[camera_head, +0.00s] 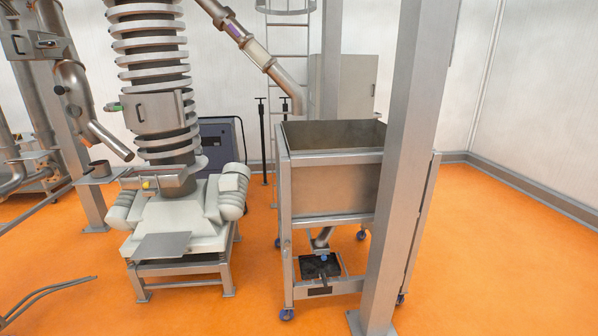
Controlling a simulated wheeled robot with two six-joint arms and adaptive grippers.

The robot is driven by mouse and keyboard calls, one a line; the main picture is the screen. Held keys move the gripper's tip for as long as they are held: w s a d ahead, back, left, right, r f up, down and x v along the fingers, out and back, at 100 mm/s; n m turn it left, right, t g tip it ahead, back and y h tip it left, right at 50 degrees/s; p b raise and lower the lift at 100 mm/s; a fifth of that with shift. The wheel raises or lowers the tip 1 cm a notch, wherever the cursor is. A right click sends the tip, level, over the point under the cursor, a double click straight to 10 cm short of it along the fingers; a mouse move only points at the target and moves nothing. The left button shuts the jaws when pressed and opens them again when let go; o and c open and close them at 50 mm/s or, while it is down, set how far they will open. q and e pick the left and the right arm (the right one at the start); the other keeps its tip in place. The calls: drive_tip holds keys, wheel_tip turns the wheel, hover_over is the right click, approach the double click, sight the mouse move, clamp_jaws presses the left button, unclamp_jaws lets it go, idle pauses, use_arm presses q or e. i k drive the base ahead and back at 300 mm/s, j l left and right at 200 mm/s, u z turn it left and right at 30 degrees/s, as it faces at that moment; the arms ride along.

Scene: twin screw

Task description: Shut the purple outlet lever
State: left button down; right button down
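A small purple part (235,29) shows on the slanted metal outlet pipe (256,52) at the top centre. It looks like the purple outlet lever, but it is too small to tell its shape or whether it stands open or shut. The pipe slopes down to the right, and its lower end hangs above and behind the open-topped metal bin (331,187). Neither of my grippers shows in the head view, so nothing can be seen touching the purple part.
A steel post (407,150) stands in front of the wheeled bin's right side. A spiral tower (160,80) stands on a pale base at left centre. A ladder (287,80) and cabinet (345,85) are behind. The orange floor (500,260) is clear at right.

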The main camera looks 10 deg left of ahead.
sight(222, 15)
drive_tip(key=i+j, duration=0.15)
drive_tip(key=i, duration=0.25)
drive_tip(key=i+j+z, duration=0.15)
drive_tip(key=i, duration=0.25)
drive_tip(key=i+j, duration=0.2)
drive_tip(key=i, duration=0.2)
drive_tip(key=i+j+z, duration=0.2)
drive_tip(key=j, duration=0.3)
drive_tip(key=i+j+z, duration=0.2)
drive_tip(key=j, duration=0.35)
drive_tip(key=i+j+z, duration=0.15)
drive_tip(key=j, duration=0.4)
drive_tip(key=i+j+z, duration=0.2)
drive_tip(key=j, duration=0.4)
drive_tip(key=j+z, duration=0.2)
drive_tip(key=j, duration=0.4)
drive_tip(key=k+j, duration=0.1)
drive_tip(key=j, duration=0.2)
